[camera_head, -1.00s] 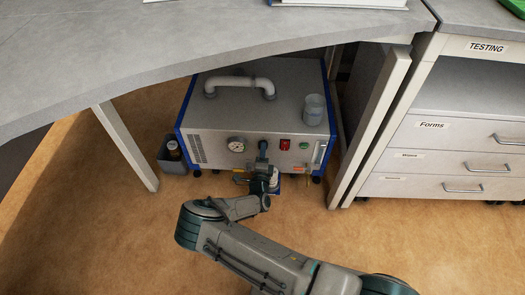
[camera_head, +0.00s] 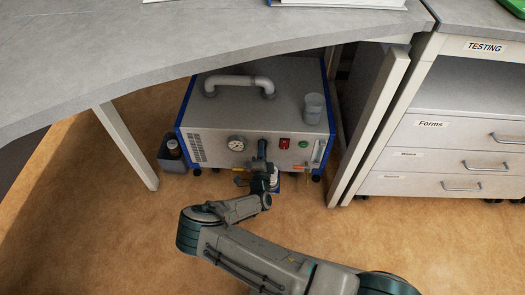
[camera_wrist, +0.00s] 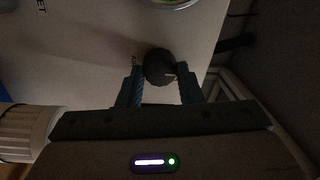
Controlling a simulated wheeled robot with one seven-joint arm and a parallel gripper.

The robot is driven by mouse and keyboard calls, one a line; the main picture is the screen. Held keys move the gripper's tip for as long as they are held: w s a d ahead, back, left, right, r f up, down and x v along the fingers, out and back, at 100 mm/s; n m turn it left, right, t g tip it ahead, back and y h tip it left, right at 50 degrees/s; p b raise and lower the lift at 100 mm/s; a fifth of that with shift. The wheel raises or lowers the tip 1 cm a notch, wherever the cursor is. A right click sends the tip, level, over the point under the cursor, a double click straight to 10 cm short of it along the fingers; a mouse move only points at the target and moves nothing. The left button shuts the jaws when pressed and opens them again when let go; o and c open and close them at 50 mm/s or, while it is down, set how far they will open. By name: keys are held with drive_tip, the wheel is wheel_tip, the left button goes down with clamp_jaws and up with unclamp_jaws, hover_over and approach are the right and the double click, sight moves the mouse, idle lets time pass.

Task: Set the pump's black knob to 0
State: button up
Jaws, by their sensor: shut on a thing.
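The pump (camera_head: 255,95) is a grey box with blue edges, standing on the floor under the table. The black knob (camera_wrist: 158,66) is round and dark with a light pointer mark, and it shows in the wrist view on the pump's pale front panel (camera_wrist: 100,40). My gripper (camera_wrist: 159,80) has one finger on each side of the knob and is shut on it. In the head view my gripper (camera_head: 262,158) is at the lower front of the pump and hides the knob. The knob's scale cannot be read.
The grey table (camera_head: 200,45) overhangs the pump, with table legs (camera_head: 125,148) on both sides. A gauge (camera_head: 236,143), a red switch (camera_head: 285,143) and a green button (camera_head: 303,144) sit on the panel. A glass beaker (camera_head: 313,108) stands on top. Drawers (camera_head: 430,133) are at right.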

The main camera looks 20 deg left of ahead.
drive_tip(key=o, duration=1)
drive_tip(key=shift+c, duration=0.2)
drive_tip(key=p+v, duration=0.3)
drive_tip(key=v, duration=1)
drive_tip(key=shift+s+p, duration=0.3)
drive_tip(key=shift+s, duration=0.1)
